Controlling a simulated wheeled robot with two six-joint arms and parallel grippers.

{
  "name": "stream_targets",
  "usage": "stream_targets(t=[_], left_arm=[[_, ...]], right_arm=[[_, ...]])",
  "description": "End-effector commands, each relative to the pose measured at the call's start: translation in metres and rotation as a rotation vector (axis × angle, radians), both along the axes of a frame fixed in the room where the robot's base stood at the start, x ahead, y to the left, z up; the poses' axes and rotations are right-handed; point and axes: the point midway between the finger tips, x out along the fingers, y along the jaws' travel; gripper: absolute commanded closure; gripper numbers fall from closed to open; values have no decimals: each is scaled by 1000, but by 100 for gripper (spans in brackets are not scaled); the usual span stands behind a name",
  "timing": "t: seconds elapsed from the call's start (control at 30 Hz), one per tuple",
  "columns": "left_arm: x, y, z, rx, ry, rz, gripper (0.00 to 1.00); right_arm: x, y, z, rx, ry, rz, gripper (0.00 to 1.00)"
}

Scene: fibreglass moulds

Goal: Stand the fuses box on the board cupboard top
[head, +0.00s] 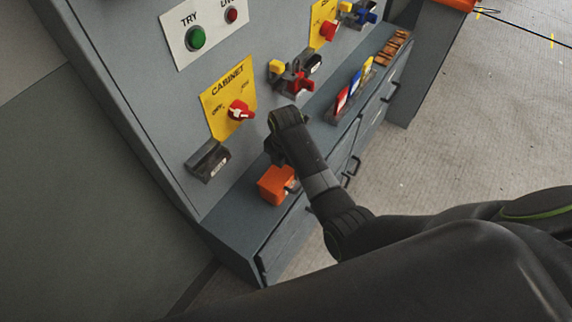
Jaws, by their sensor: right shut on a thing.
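An orange box (274,184), which I take as the fuses box, is at the near end of the board cupboard top (232,228), a grey ledge at the foot of the panel. It looks upright. I cannot tell whether it rests on the ledge or hangs just above it. My right gripper (279,158) reaches in from the right and points down at the box's upper side. It is shut on the box; its fingertips are mostly hidden. No label on the box can be read. My left gripper is not in view.
The yellow CABINET plate (228,98) has a red rotary switch (240,110). A dark holder (208,161) is on the panel beside the box. Red and yellow lockout devices (295,76) and a rack of coloured cards (350,90) are farther along. Cupboard doors with handles (352,170) are below.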

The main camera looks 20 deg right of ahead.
Motion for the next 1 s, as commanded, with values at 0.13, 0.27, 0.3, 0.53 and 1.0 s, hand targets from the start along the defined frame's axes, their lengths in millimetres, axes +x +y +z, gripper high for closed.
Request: stream_targets(t=[0.13,0.27,0.3,0.53,1.0], left_arm=[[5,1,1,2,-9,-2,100],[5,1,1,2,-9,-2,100],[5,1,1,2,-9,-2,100],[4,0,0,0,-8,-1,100],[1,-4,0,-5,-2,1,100]], right_arm=[[1,0,-4,0,-4,0,69],[1,0,-4,0,-3,0,69],[1,0,-4,0,-2,0,69],[0,0,-7,0,0,0,22],[1,0,3,0,-2,0,15]])
